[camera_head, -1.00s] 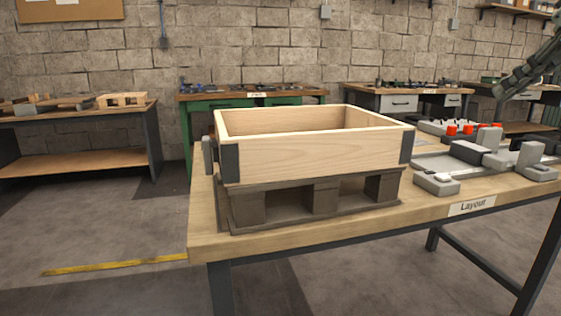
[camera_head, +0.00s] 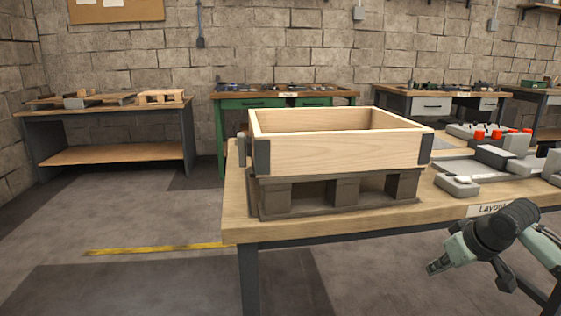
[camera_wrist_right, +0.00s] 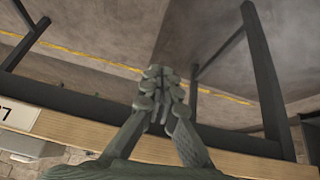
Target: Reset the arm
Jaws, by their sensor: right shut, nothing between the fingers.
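My right gripper (camera_head: 437,267) is in the lower right of the head view, in front of and below the front edge of the table (camera_head: 300,229). It is empty, and it points left and slightly down. In the right wrist view the fingers of my right gripper (camera_wrist_right: 158,100) are together with nothing between them. The table's edge and dark frame show behind them, with the floor beyond. My left gripper is in neither view.
A wooden box frame (camera_head: 340,157) sits on a dark pallet (camera_head: 335,206) on the table. Grey fixtures (camera_head: 457,186) and red-topped parts (camera_head: 479,135) are to its right. Other benches (camera_head: 113,153) stand along the wall. The floor at left (camera_head: 150,215) is clear.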

